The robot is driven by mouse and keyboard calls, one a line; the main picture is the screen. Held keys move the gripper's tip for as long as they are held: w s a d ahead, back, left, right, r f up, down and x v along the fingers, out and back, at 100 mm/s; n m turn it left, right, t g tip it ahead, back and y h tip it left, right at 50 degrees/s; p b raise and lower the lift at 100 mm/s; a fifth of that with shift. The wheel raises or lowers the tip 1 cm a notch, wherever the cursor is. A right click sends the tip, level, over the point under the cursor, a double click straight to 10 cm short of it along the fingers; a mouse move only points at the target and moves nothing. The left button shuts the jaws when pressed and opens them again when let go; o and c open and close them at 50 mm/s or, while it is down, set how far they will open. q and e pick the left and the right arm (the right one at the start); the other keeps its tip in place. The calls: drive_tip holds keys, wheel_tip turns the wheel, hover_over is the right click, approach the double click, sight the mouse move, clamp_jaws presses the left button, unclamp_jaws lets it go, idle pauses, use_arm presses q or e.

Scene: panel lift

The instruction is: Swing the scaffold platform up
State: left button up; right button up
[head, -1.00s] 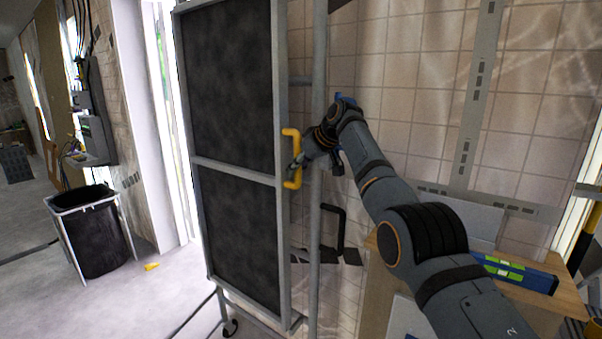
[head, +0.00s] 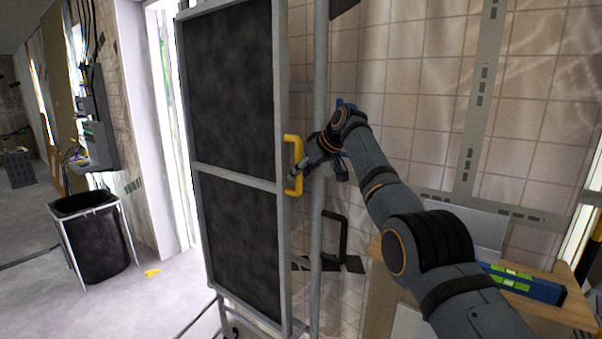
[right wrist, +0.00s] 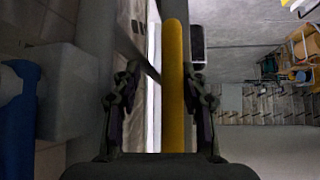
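The scaffold platform (head: 234,95) is a tall grey-framed panel with dark boards. It stands upright, folded, in the head view. A yellow handle (head: 298,150) sits on its right edge. My right gripper (head: 297,172) is at the lower part of this handle. In the right wrist view, the yellow handle (right wrist: 174,90) runs between the two fingers of the right gripper (right wrist: 162,105). The fingers stand apart, with a clear gap on the left side of the handle and the right finger close to it. My left gripper is not in view.
A grey upright post (head: 319,220) stands just right of the panel. A wooden board (head: 535,300) with a blue spirit level (head: 525,284) lies at the right. A black bin (head: 97,240) stands on the floor at left. A tiled wall (head: 410,60) is behind.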

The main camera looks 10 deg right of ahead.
drive_tip(key=v, duration=1.2)
